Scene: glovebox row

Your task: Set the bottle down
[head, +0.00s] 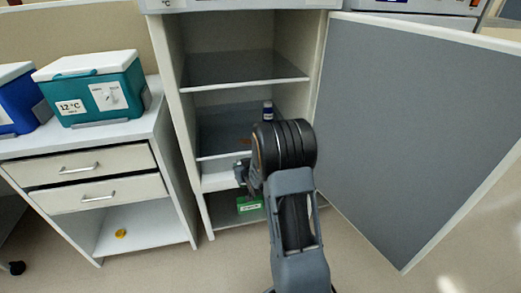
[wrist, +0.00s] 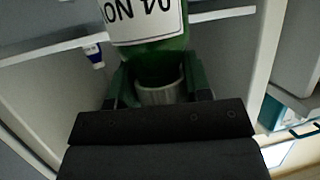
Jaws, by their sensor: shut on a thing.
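My gripper (head: 243,172) is shut on the green bottle (head: 250,209), low at the front of the open cabinet. In the wrist view the gripper's fingers (wrist: 161,88) stand on either side of the bottle's grey ridged cap and neck, and the green body (wrist: 150,54) with a white label lies beyond them. In the head view the bottle hangs upright below the gripper, in front of or inside the lowest compartment. I cannot tell whether its base touches anything. My arm hides part of the cabinet.
The cabinet's middle shelf (head: 215,130) holds a small blue and white bottle (head: 267,111). The upper shelf (head: 230,69) looks empty. The grey cabinet door (head: 410,120) stands open at right. A drawer unit (head: 85,180) with a teal cooler (head: 95,90) stands at left.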

